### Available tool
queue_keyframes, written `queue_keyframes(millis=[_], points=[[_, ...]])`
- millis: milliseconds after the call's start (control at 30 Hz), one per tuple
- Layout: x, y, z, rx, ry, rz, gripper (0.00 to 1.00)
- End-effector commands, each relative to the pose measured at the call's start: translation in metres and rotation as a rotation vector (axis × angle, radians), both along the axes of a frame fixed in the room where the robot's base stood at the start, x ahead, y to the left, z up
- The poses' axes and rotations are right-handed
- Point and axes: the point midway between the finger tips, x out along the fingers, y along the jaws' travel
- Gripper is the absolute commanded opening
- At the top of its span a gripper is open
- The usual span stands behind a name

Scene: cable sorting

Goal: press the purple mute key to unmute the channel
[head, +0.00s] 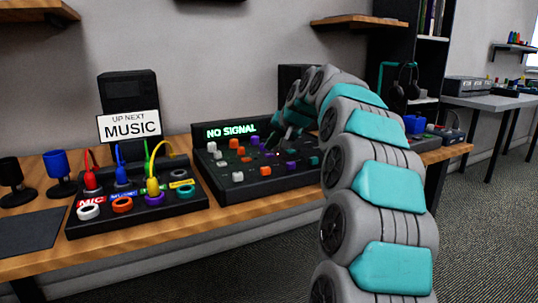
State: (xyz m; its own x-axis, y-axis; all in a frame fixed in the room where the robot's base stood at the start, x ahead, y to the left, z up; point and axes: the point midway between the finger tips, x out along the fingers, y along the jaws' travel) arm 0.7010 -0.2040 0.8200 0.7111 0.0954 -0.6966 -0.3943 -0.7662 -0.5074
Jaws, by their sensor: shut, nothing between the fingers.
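The black mixer panel (225,183) stands on the wooden table, with rows of white, orange, purple and dark keys. Its green display (231,131) reads "NO SIGNAL". Purple keys show on it, one at the back (255,141) and one at the front right (291,165); I cannot tell which one is the mute key. My arm hides the panel's right part.
Left of the panel is a black box (140,207) with red, blue and yellow plugs and coloured ring sockets. An "UP NEXT MUSIC" sign (129,126) stands behind it. A blue cup-shaped object (58,165) is farther left. Headphones (408,80) hang at the right.

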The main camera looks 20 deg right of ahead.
Motion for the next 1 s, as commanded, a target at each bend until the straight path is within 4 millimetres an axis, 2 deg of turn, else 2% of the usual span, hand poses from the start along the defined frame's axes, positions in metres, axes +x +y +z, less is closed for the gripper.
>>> queue_keyframes(millis=[300,1000], points=[[0.0001,-0.0001,-0.0082,0.000,-0.001,-0.001,0.00],[0.0000,0.0001,-0.0067,0.000,0.000,0.000,0.00]])
